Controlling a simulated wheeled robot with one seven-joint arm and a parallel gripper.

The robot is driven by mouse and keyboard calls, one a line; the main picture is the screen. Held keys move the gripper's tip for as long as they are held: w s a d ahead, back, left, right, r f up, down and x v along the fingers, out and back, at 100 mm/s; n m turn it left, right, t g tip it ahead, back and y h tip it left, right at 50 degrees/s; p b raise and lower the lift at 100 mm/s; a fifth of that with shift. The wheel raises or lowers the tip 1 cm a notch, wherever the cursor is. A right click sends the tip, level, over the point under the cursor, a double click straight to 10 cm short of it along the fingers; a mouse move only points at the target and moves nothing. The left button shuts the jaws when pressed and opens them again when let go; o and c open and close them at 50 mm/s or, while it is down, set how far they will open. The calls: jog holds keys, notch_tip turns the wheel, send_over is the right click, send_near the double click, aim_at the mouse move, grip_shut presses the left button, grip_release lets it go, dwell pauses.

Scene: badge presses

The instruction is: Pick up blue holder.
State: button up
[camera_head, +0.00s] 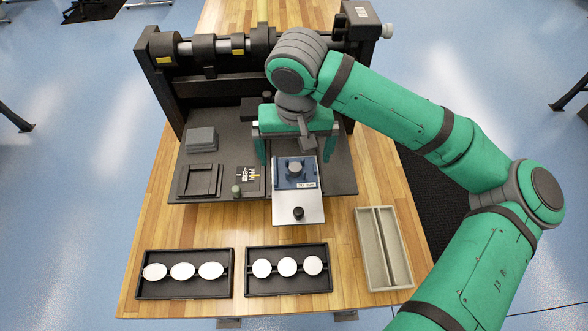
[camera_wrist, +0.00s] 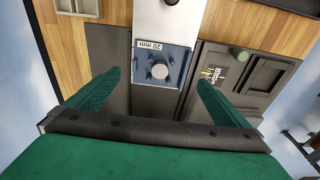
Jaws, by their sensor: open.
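The blue holder (camera_head: 295,173) is a square block with a grey round knob on top and a white label on its front edge. It sits on a light metal slide plate (camera_head: 298,207) in front of the press. In the wrist view, the holder (camera_wrist: 160,69) lies between the two green fingers, and its label reads 20 mm. My gripper (camera_head: 293,150) is open above and just behind the holder. In the wrist view, my gripper (camera_wrist: 157,85) has a finger to each side of the holder, apart from it, and nothing is held.
The dark press frame (camera_head: 160,85) stands behind. Left are a stack of grey plates (camera_head: 201,140), a dark square frame (camera_head: 199,181) and a small greenish knob (camera_head: 236,190). Two black trays (camera_head: 190,293) (camera_head: 288,291) hold white discs. A beige two-slot tray (camera_head: 383,247) stands right.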

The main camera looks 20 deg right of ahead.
aim_at(296, 167)
jog(key=shift+w+f, duration=0.1)
jog(key=shift+f, duration=2.3)
jog(key=shift+d, duration=0.1)
jog(key=c, duration=1.2)
jog(key=shift+r, duration=0.1)
jog(key=shift+r, duration=0.55)
jog(key=s+r, duration=1.1)
jog(key=s, duration=0.3)
jog(key=shift+d+r, duration=0.2)
jog(key=shift+r, duration=0.2)
